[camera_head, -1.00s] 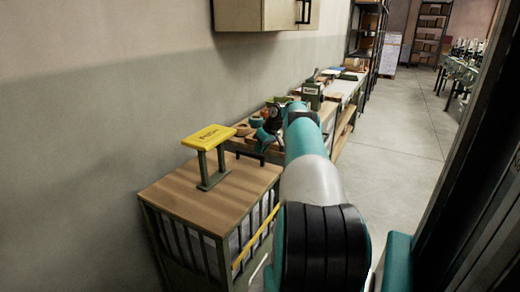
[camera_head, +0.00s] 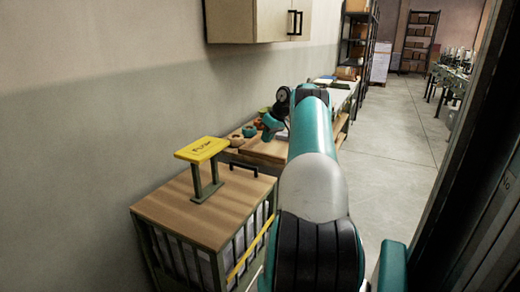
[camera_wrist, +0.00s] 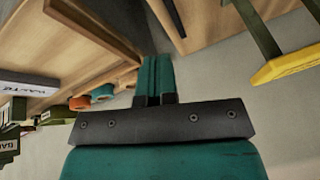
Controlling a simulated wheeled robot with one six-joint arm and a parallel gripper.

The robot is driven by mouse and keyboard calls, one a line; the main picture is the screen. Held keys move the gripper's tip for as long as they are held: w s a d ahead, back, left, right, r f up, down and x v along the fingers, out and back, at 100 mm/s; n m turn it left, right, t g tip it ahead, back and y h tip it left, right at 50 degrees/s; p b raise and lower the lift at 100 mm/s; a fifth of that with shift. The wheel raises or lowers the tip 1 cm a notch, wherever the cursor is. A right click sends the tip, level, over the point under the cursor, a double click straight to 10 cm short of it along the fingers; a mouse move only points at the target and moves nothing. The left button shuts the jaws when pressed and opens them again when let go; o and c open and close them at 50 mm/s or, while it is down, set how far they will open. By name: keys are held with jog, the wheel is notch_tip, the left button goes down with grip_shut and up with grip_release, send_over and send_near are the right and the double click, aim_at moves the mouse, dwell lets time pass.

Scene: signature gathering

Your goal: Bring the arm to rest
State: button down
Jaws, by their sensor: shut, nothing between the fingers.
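My arm (camera_head: 312,150) reaches forward over the floor beside the wooden-topped cabinet (camera_head: 160,208). Its elbow and dark joints fill the lower middle of the head view, and its wrist (camera_head: 273,122) bends left near the far bench. In the wrist view my gripper (camera_wrist: 155,62) has its two teal fingers together, shut and empty. The fingertips are not clearly seen in the head view.
A yellow-topped stand (camera_head: 202,150) stands on the cabinet, also in the wrist view (camera_wrist: 290,64). A dark handle (camera_head: 243,168) is at the cabinet's far edge. A bench (camera_head: 262,150) holds tape rolls. A wall cabinet (camera_head: 240,20) hangs above. Floor on the right (camera_head: 400,130) is clear.

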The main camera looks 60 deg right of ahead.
jog(key=p+v, duration=0.2)
jog(key=v, duration=0.3)
jog(key=shift+r, duration=0.4)
